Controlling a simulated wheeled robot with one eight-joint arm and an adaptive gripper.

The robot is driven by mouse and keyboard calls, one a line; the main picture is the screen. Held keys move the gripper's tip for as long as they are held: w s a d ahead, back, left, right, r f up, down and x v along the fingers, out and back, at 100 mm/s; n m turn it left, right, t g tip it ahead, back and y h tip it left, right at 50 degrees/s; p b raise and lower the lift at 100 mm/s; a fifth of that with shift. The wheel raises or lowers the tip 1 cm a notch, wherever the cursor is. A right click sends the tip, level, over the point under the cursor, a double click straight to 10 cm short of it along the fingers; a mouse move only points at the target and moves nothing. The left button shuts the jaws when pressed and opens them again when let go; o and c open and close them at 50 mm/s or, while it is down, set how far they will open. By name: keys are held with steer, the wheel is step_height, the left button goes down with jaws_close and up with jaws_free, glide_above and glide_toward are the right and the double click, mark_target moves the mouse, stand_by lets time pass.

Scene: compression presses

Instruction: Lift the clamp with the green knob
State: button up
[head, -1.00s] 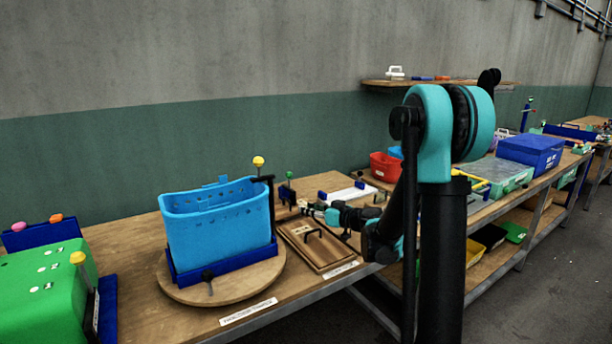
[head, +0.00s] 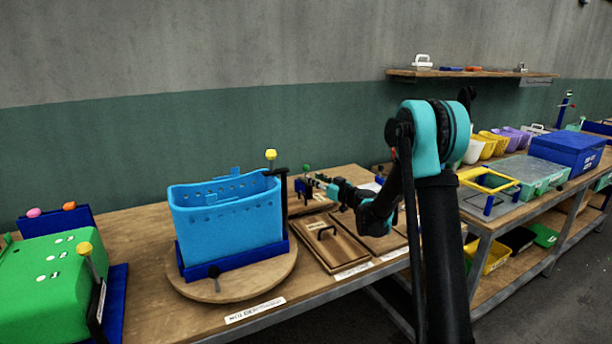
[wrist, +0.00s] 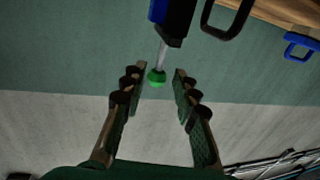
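The clamp's green knob (wrist: 157,77) shows in the wrist view between the tips of my gripper (wrist: 160,72). The fingers stand apart with a gap on each side of the knob. A pale rod joins the knob to the dark blue and black clamp body (wrist: 172,20), which is cut off by the top edge. In the head view the green knob (head: 306,168) is small, just behind my gripper (head: 316,183), and the rest of the clamp is mostly hidden there.
A blue basket (head: 228,217) in a blue holder stands on a round wooden board to the left. A yellow knob (head: 271,155) rises beside it. A wooden tray (head: 325,245) with a black handle lies in front of my arm. A green box (head: 45,280) is at far left.

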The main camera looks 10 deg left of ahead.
mark_target(306, 174)
steer(key=x, duration=0.6)
steer(key=shift+w+a, duration=0.15)
steer(key=shift+a, duration=0.1)
jaws_close()
